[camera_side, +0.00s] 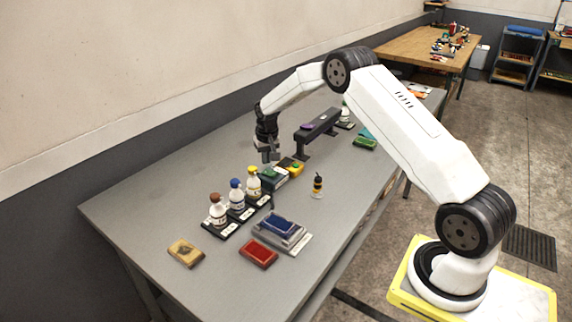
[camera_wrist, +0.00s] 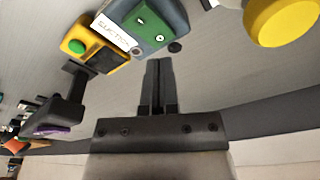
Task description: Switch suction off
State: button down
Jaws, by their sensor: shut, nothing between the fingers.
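The suction box (camera_wrist: 150,22) has a green top with two small pale marks and a white label reading roughly "SUCTION". It also shows in the side view (camera_side: 270,181), behind the row of bottles. Its on or off state is not readable.
A yellow box with a green button (camera_wrist: 84,46) adjoins the suction box. Bottles with yellow (camera_side: 253,186), blue (camera_side: 236,198) and brown (camera_side: 217,212) caps stand nearby. A dark raised bar (camera_side: 318,125) stands behind. The grey table's (camera_side: 330,200) right part is mostly clear.

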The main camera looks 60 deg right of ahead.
aim_at(266, 174)
jog(key=shift+r, duration=2)
jog(key=shift+a, duration=0.1)
jog(key=s+a+r+n, duration=0.3)
jog(key=s+a+r, duration=0.2)
jog(key=s+a, duration=0.65)
jog(key=s+a+n, duration=0.1)
jog(key=s+a, duration=0.3)
jog(key=s, duration=0.4)
jog(key=s+a+n+t, duration=0.1)
jog(key=s+a+n, duration=0.1)
jog(key=s+a, duration=0.3)
jog(key=s, duration=0.4)
jog(key=shift+y, duration=0.4)
